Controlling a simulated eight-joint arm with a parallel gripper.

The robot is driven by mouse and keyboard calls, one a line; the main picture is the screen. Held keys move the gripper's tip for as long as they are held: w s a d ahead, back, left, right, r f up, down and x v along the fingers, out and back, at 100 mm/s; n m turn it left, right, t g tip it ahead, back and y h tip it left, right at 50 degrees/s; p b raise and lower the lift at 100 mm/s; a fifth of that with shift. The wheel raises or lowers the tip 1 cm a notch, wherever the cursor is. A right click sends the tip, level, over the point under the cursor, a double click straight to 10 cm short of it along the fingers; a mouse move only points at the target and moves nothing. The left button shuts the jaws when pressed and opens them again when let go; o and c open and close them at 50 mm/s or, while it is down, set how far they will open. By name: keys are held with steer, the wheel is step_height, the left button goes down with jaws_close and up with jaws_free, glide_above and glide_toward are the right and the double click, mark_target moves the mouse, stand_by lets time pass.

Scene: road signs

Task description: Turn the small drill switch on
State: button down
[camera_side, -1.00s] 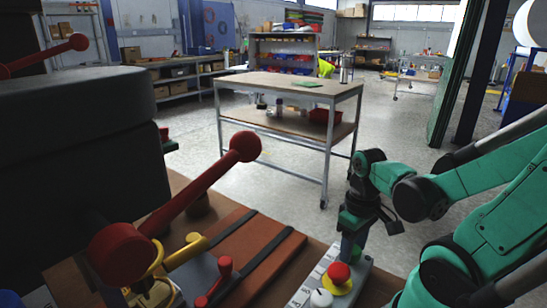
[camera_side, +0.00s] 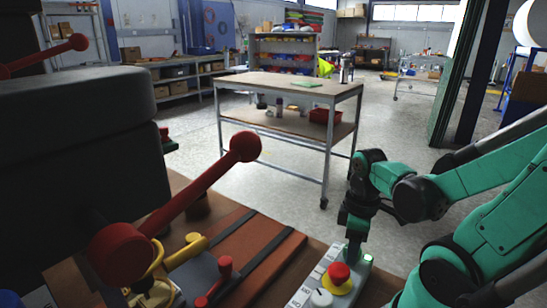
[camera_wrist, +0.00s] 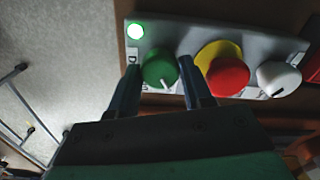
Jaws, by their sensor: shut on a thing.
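A grey control panel (camera_wrist: 218,113) shows in the wrist view with a green round knob (camera_wrist: 160,72) at its left, and it also shows in the side view (camera_side: 311,285). The knob has a white pointer mark and a partly hidden label starting with "D". A green lamp (camera_wrist: 135,31) beside it is lit, and its glow shows in the side view (camera_side: 368,258). My gripper (camera_wrist: 160,82) has one finger on each side of the green knob and is shut on it. In the side view my gripper (camera_side: 353,252) reaches down to the panel's far end.
A red button on a yellow base (camera_wrist: 225,70) and a white knob (camera_wrist: 278,78) sit right of the green knob. In the side view, a large red lever (camera_side: 180,200) and a yellow handle (camera_side: 185,250) stand to the left. A wheeled table (camera_side: 290,90) stands behind.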

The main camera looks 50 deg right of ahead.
steer(key=shift+c, duration=1.8)
jaws_free()
steer(key=shift+r, duration=0.15)
steer(key=shift+r, duration=2.65)
